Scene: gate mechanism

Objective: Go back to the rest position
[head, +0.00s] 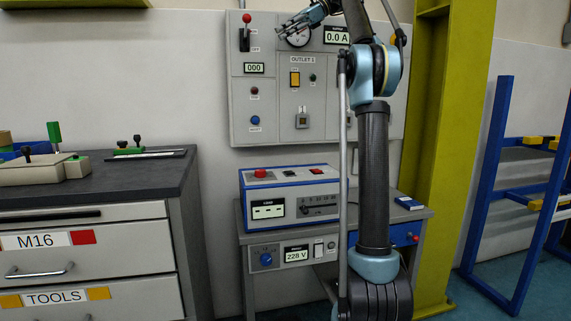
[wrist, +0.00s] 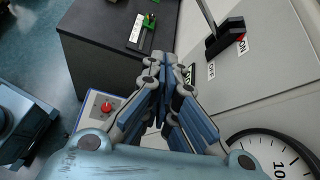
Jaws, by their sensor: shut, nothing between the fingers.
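My gripper (head: 302,22) is raised at the top of the head view, in front of the upper part of the wall panel (head: 262,95). It points left and is apart from the bench below. In the wrist view my gripper (wrist: 165,75) has its fingers together at the tips, with nothing between them. The panel's lever switch (wrist: 224,38), marked OFF, shows to the right of the fingers. The round gauge (wrist: 275,150) is at the lower right of that view.
A grey bench (head: 428,213) holds a blue-edged unit (head: 290,195) with a red button. A yellow-green column (head: 455,130) and a blue rack (head: 490,190) stand right. Open floor shows between them.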

